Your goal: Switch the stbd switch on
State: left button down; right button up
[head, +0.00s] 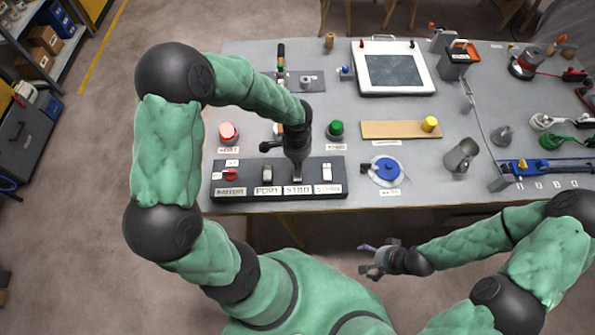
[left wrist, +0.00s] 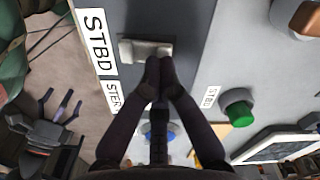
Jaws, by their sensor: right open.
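The stbd switch is a light grey rocker (left wrist: 140,48) beside the STBD label (left wrist: 98,40) in the left wrist view. In the head view it sits on the dark switch panel (head: 222,193), mostly hidden by my left gripper (head: 297,166). The left gripper points down at the switch. Its two fingertips (left wrist: 161,66) are together, with nothing seen between them, at the rocker's edge. I cannot tell whether they press it. My right gripper (head: 370,259) is open and empty, off the table's front edge.
A red master switch (head: 230,174), a port switch (head: 267,173) and a stern switch (head: 326,173) share the panel.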

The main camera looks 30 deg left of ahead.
pick_arm(q)
jog(key=shift+f+b, duration=0.55)
jog(key=shift+f, duration=0.15)
jog(key=shift+r, duration=0.15)
dwell(0.3)
jog(key=shift+r+p, duration=2.8)
jog(key=shift+r, duration=0.65)
jog(key=shift+f, duration=0.1)
